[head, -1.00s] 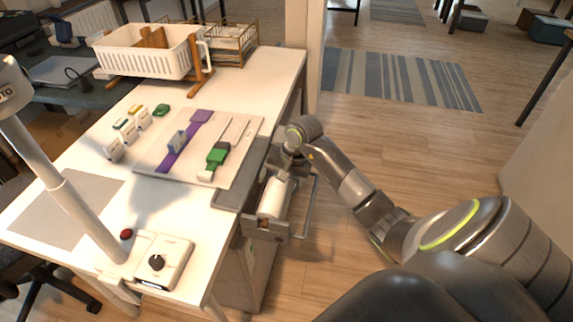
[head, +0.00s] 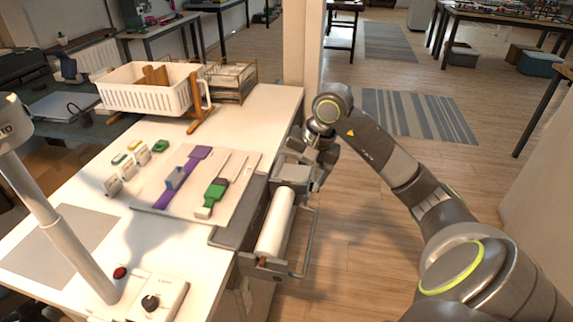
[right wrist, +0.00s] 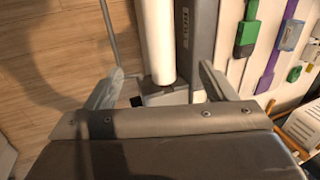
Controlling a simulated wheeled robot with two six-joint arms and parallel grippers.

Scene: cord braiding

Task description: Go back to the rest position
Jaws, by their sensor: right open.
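My right gripper (head: 300,160) is open and empty, above the far end of the white roll (head: 275,224) in the holder on the table's right side. In the right wrist view its two fingers (right wrist: 160,78) stand wide apart, with the roll (right wrist: 158,40) seen between and beyond them. I cannot tell the exact gap between fingers and roll. My right arm comes in from the lower right. My left gripper is not in view.
The white table (head: 262,112) holds a board (head: 236,188) with a purple strip (head: 178,184) and a green block (head: 213,194). A white basket (head: 140,95) stands at the back. A white post (head: 62,225) rises at left. The floor right of the table is clear.

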